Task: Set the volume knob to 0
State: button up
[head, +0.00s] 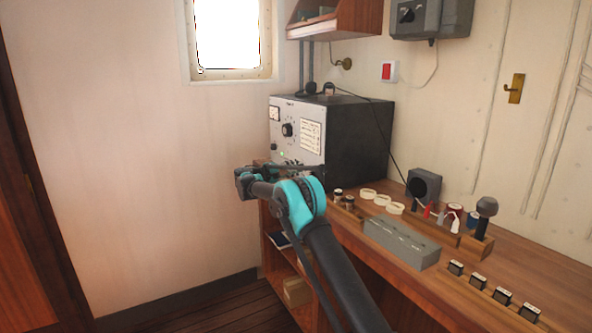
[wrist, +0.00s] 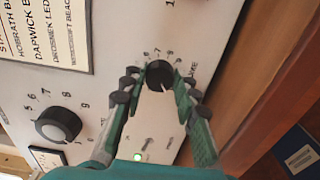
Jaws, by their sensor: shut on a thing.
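A grey radio set with a black case (head: 358,135) stands on the wooden counter against the wall. My gripper (head: 284,168) is at the lower part of its front panel, which my arm partly hides. In the wrist view a small black knob (wrist: 159,74) with numerals around it sits between my gripper's fingertips, and the fingers are shut on it. Its pointer and full label are not clear to read. A larger black knob (wrist: 58,125) with a numbered dial is to the left, apart from the fingers.
A small toggle (wrist: 148,141) and a lit green lamp (wrist: 138,157) are on the panel near the fingers. The counter (head: 460,285) holds white rings (head: 381,200), a grey box (head: 401,243) and several small dark blocks.

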jog(key=shift+n, duration=0.6)
jog(key=shift+a, duration=0.1)
jog(key=o, duration=1.1)
jog(key=shift+o, duration=0.2)
jog(key=v, duration=1.2)
